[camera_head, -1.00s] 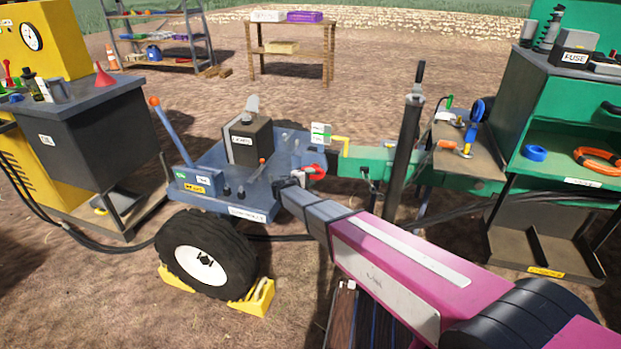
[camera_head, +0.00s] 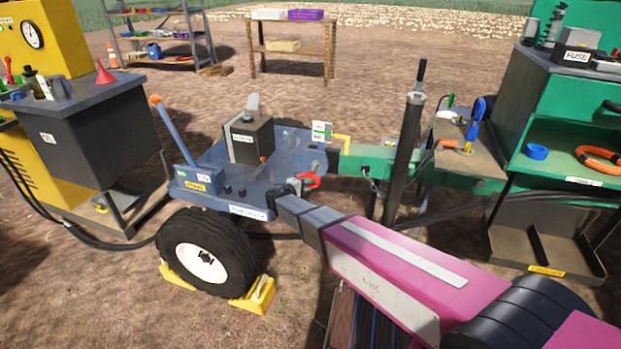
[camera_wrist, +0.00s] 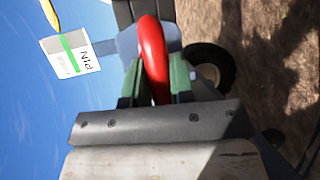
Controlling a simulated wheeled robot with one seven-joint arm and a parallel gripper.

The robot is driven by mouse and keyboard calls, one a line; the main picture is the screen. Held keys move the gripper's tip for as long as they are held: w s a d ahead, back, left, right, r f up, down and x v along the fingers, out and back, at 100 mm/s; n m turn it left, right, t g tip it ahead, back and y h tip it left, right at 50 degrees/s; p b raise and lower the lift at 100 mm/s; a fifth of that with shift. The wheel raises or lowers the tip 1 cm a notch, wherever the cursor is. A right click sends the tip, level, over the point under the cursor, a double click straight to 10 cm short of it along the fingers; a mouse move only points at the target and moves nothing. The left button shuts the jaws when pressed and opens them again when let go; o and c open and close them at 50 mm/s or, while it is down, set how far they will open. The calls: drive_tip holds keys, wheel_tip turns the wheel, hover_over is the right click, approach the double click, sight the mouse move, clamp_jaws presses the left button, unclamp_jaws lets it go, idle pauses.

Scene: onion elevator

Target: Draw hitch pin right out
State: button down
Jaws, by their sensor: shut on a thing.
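The hitch pin shows as a red loop handle (camera_head: 309,181) at the front right of the blue trailer deck (camera_head: 245,197). In the wrist view the red handle (camera_wrist: 152,55) stands between my two green-padded fingers, and my gripper (camera_wrist: 155,80) is shut on it. In the head view my gripper (camera_head: 293,186) is at the end of the pink and grey arm, mostly hidden by its own wrist. The pin's shank is hidden, so I cannot tell how much of it sits in the hitch. A white and green "PIN" label (camera_wrist: 70,55) is left of the handle.
The green drawbar (camera_head: 365,163) runs right from the trailer, with a dark upright post (camera_head: 404,155) beside it. A black box (camera_head: 249,140) stands on the deck. Yellow chocks (camera_head: 257,295) hold the wheel (camera_head: 208,254). Open dirt lies in front.

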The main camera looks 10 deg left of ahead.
drive_tip(key=s, duration=0.6)
drive_tip(key=shift+a, duration=0.25)
drive_tip(key=shift+s, duration=0.1)
drive_tip(key=c, duration=1)
unclamp_jaws()
drive_tip(key=shift+s, duration=0.1)
drive_tip(key=v, duration=1)
drive_tip(key=shift+s+a, duration=0.3)
drive_tip(key=shift+d, duration=0.15)
